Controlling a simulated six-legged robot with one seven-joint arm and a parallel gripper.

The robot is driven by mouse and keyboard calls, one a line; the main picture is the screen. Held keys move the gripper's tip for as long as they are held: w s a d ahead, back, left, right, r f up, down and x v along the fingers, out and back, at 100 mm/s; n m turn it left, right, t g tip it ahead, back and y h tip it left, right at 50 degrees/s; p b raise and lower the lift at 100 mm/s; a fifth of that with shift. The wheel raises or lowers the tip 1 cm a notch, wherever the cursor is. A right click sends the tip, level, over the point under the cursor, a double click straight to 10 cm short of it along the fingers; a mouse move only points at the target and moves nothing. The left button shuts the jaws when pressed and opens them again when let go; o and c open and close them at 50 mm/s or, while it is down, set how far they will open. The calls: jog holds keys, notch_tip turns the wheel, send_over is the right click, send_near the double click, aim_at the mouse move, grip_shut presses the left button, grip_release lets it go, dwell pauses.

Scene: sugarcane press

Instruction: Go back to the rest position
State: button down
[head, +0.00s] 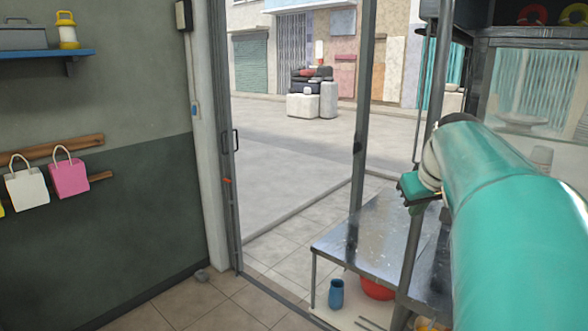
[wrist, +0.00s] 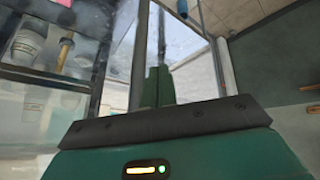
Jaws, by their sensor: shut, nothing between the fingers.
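My gripper (wrist: 158,86) shows in the wrist view as green fingers standing close together above a dark bar, shut and empty. In the head view my teal arm reaches in from the right edge, and my gripper (head: 413,188) is partly seen at its far end, beside a grey metal post. It appears above the metal table (head: 365,238); the exact gap cannot be told.
A grey metal post (head: 424,150) stands close to the arm. A blue jar (head: 336,293) and a red bowl (head: 377,288) are under the table. Bags (head: 69,177) hang on the left wall. Tiled floor (head: 225,305) is open at the front left.

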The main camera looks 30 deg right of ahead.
jog(key=s+a+f+n+y, duration=0.1)
jog(key=a+f, duration=0.3)
jog(key=a, duration=0.8)
jog(key=a+f+n+y, duration=0.1)
jog(key=a+f, duration=0.2)
jog(key=a, duration=0.8)
jog(key=s+a+f+n+y, duration=0.1)
jog(key=s+a+f, duration=0.6)
jog(key=a, duration=0.4)
jog(key=shift+s+a+f, duration=0.3)
jog(key=shift+f, duration=0.45)
jog(key=shift+d, duration=0.2)
